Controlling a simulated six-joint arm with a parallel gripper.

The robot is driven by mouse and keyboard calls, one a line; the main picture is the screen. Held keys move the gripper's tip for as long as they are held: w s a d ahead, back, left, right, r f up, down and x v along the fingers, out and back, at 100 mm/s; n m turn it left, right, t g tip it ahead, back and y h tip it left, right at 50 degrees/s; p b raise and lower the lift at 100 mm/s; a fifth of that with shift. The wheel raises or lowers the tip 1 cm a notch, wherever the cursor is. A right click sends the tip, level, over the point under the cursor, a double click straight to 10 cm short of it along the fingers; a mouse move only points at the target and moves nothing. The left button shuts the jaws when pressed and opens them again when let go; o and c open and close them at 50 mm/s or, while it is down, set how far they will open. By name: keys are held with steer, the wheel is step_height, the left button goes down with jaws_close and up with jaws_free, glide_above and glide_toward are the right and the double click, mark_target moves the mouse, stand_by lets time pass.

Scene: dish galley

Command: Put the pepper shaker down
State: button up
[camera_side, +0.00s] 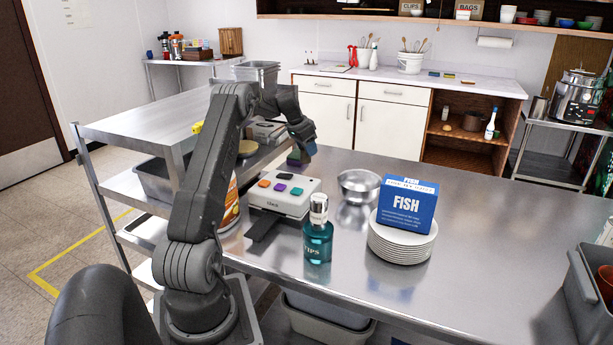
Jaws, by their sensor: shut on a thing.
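My gripper (298,152) is at the end of my arm, pointing down above the far part of the steel table (470,235), behind the grey button box (284,194). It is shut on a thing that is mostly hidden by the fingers. A small dark patch with green and purple shows at the fingertips, too small to identify. I cannot make out a pepper shaker for certain. I cannot tell whether the held thing touches the table.
A teal bottle marked TIPS (318,243) stands in front of the button box. Right of my gripper are a metal bowl (358,184) and a plate stack (401,244) bearing a blue FISH box (407,205). The table's right half is mostly clear, with a grey bin (584,290) at the edge.

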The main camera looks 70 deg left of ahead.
step_height(320, 180, down, 7)
steer(key=shift+r, duration=0.1)
stand_by(0.4)
steer(key=o, duration=1)
steer(key=shift+f, duration=0.2)
